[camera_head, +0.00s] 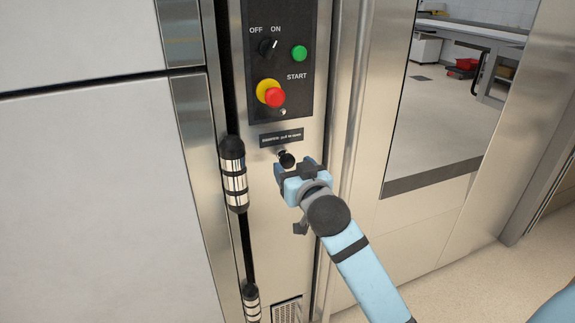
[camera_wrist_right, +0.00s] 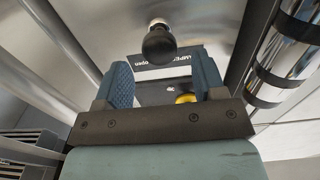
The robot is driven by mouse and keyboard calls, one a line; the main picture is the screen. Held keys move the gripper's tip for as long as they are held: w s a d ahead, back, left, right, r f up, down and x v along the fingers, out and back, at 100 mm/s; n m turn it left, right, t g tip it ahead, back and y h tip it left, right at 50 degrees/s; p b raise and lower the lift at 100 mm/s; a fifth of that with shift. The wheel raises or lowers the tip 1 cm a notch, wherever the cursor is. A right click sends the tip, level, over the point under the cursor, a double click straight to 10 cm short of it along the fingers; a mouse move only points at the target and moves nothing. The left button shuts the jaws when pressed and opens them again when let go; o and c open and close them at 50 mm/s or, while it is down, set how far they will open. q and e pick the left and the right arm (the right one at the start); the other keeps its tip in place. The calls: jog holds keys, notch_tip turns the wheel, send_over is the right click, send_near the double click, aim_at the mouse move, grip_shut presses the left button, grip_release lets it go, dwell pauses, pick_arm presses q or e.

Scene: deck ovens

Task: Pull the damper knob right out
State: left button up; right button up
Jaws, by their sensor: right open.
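The damper knob (camera_head: 286,160) is a small black ball on a short metal stem, below the damper label (camera_head: 281,138) on the steel panel. In the right wrist view the knob (camera_wrist_right: 158,44) shows beyond the fingertips, near the middle between them. My right gripper (camera_head: 294,167) is just below and in front of the knob. In the right wrist view its two blue fingers (camera_wrist_right: 158,80) stand apart with nothing held between them. How far the fingertips are from the knob in depth is hard to tell. My left gripper is not in view.
Above the label is a black control panel (camera_head: 298,98) with a switch, a green start button and a red emergency stop (camera_head: 274,97). A black-and-chrome hinge (camera_head: 233,173) stands close on the left. A steel upright (camera_head: 345,120) runs on the right.

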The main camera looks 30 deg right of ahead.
aim_at(289, 162)
jog(key=shift+b+x, duration=0.35)
jog(key=shift+x, duration=1.65)
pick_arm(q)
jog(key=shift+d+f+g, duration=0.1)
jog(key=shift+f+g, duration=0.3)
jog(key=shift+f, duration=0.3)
pick_arm(e)
grip_shut()
jog(key=shift+s+a+r+p, duration=0.1)
jog(key=shift+s+a+p, duration=0.05)
jog(key=shift+s+p, duration=0.2)
jog(key=p+v, duration=0.3)
jog(key=shift+s, duration=0.3)
jog(key=shift+s+a, duration=0.1)
jog(key=shift+s, duration=0.25)
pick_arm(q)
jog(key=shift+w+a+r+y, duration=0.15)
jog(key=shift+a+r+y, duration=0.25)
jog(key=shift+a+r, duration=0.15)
pick_arm(e)
jog(key=shift+s+a, duration=0.1)
